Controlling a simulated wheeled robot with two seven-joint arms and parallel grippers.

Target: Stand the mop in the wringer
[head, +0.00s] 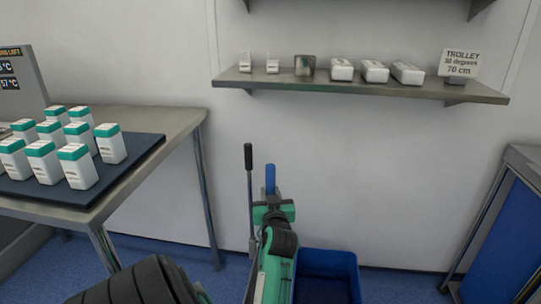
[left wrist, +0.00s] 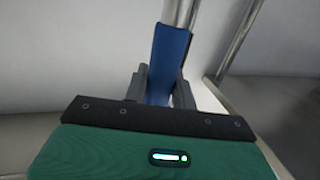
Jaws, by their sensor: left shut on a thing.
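My left gripper (head: 272,203) is shut on the blue grip of the mop (head: 270,178), which stands up above the jaws. In the left wrist view the mop's blue grip (left wrist: 170,55) sits between the two dark fingers of my left gripper (left wrist: 160,92). The mop's lower part and head are hidden behind my arm. A blue bucket (head: 345,260) stands on the floor just right of my arm. A grey rod with a black grip (head: 248,157), perhaps the wringer's lever, stands upright just left of the mop. The wringer itself is hidden. My right gripper is not in view.
A steel table (head: 180,118) at left bears a dark mat (head: 142,152) with several white, green-capped containers (head: 75,165). A wall shelf (head: 370,87) with small items and a trolley sign (head: 461,62) hangs at the back. A blue-sided unit (head: 505,240) stands at right.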

